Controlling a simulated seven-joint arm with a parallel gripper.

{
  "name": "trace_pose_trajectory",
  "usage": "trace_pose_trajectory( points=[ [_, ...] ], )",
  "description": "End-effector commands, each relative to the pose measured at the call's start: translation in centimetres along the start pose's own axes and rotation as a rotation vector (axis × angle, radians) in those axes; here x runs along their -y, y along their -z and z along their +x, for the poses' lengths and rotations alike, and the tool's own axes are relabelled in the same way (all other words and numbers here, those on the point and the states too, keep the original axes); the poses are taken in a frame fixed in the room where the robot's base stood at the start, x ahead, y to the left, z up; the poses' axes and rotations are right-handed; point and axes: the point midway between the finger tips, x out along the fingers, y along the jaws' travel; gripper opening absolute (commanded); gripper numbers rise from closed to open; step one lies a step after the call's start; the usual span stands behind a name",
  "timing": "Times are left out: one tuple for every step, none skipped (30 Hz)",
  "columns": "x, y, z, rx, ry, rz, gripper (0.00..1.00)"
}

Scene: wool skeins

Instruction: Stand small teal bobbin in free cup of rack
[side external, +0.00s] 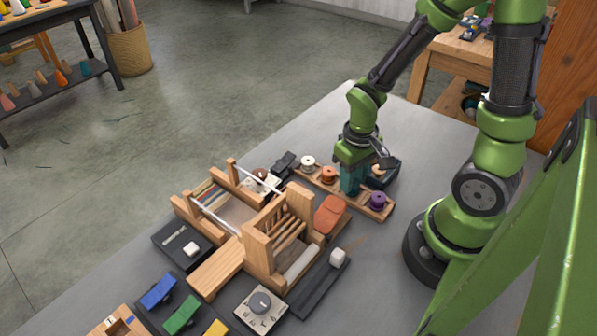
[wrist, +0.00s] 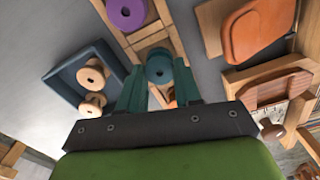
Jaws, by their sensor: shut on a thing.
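The small teal bobbin (wrist: 160,68) shows between the two teal fingers in the wrist view, its round top with a central hole facing the camera. My gripper (wrist: 158,84) is shut on it; in the side view the gripper (side external: 352,182) is at the wooden rack (side external: 362,203), between an orange bobbin (side external: 329,175) and a purple bobbin (side external: 377,200). The purple bobbin (wrist: 126,12) stands at the rack's end in the wrist view. A white bobbin (side external: 308,162) stands at the other end. The fingers hide the cup below, so I cannot tell whether the teal bobbin touches it.
A dark blue tray (wrist: 61,82) with pale wooden bobbins (wrist: 91,75) lies beside the rack. A wooden loom (side external: 258,248) and an orange-brown pad (side external: 330,214) stand close on the other side. Grey table is clear toward the back.

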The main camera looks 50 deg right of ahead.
Motion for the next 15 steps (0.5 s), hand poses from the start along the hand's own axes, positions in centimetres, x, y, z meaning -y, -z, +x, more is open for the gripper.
trace_pose_trajectory(
  points=[
    [0.00, -0.03, 0.07, 0.001, 0.000, 0.000, 0.05],
    [0.00, -0.03, 0.10, 0.001, 0.000, 0.000, 0.05],
    [0.00, -0.03, 0.15, 0.001, 0.000, 0.000, 0.05],
    [0.00, -0.04, 0.18, 0.002, 0.000, 0.000, 0.05],
    [0.00, -0.04, 0.21, 0.002, 0.000, 0.000, 0.05],
    [-0.01, -0.04, 0.25, 0.002, 0.000, 0.000, 0.05],
    [-0.01, -0.04, 0.28, 0.001, 0.000, 0.000, 0.05],
    [-0.01, -0.04, 0.32, 0.001, 0.000, 0.000, 0.05],
    [-0.01, -0.03, 0.36, 0.001, 0.000, 0.000, 0.05],
    [-0.01, -0.02, 0.34, 0.001, 0.000, 0.000, 0.38],
    [-0.01, -0.02, 0.33, 0.001, 0.000, 0.000, 0.43],
    [0.00, -0.02, 0.33, 0.001, 0.000, 0.000, 0.49],
    [0.00, -0.02, 0.33, 0.001, 0.000, 0.000, 0.53],
    [-0.01, -0.02, 0.32, 0.000, 0.000, 0.000, 0.58],
    [0.00, -0.02, 0.32, 0.000, 0.000, 0.000, 0.63]
  ],
)
